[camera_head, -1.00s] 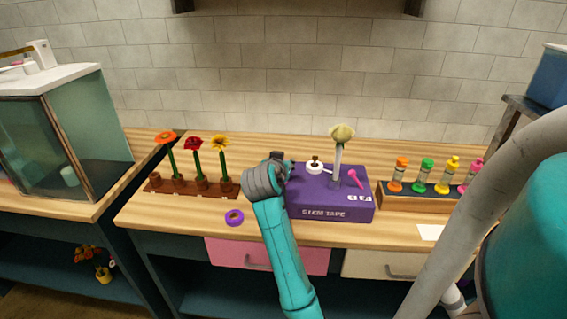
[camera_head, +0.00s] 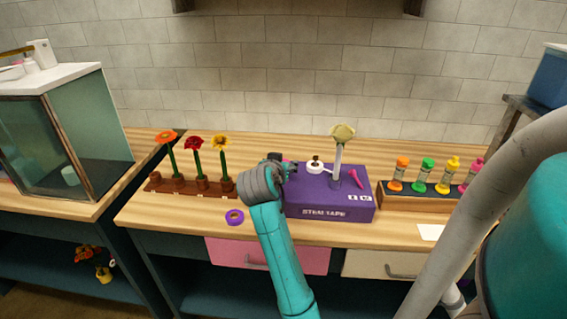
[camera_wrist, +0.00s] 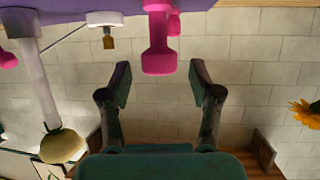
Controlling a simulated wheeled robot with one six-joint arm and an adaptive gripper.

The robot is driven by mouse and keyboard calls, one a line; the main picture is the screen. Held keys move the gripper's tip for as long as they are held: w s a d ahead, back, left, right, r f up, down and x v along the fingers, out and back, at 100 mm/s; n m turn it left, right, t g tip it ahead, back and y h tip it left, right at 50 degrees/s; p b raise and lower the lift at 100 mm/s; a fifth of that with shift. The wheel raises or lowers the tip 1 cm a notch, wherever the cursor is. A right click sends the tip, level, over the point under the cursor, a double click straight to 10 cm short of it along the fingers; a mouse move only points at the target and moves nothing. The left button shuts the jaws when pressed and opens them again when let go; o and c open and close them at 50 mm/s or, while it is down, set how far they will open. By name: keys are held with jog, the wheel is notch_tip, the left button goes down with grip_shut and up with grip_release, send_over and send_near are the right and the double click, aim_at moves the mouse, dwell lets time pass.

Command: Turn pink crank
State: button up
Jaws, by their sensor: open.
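The purple stem tape box (camera_head: 300,200) sits on the wooden bench. In the wrist view, which looks upside down, a pink crank handle (camera_wrist: 160,52) hangs at the top middle, between and just beyond my open fingers. In the head view my arm mostly hides it at the box's left side. My gripper (camera_head: 284,168) is beside the box's left end. In the wrist view my gripper (camera_wrist: 159,72) is open and empty, a finger on each side of the handle's line. A second pink lever (camera_head: 356,178) is on the box's right part.
A grey post with a pale flower head (camera_head: 342,133) and a white tape spool (camera_head: 314,168) stand on the box. Left are a brown rack with flowers (camera_head: 196,187) and a purple tape roll (camera_head: 234,217). Right is a rack of coloured bottles (camera_head: 427,188).

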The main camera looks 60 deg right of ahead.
jog(key=v, duration=0.9)
jog(key=shift+a+r, duration=0.2)
jog(key=shift+a, duration=0.1)
dwell(0.7)
jog(key=s+a+f+n+t+y, duration=0.2)
jog(key=a+f+n+t+y, duration=0.3)
jog(key=a+f, duration=0.55)
jog(key=s+a+f+n+t+y, duration=0.1)
jog(key=s+a+f+n+t, duration=0.15)
jog(key=a+f+n, duration=0.65)
jog(key=s+a+f+t+y, duration=0.3)
jog(key=s+a+f+y, duration=0.2)
jog(key=s+a, duration=0.6)
jog(key=s+a+r+y, duration=0.1)
jog(key=s+a+r, duration=0.1)
jog(key=s, duration=0.4)
jog(key=s+a+r+n+y, duration=0.1)
jog(key=s+r, duration=0.1)
jog(key=s, duration=0.4)
jog(key=shift+a+t, duration=0.35)
jog(key=shift+s+r, duration=0.15)
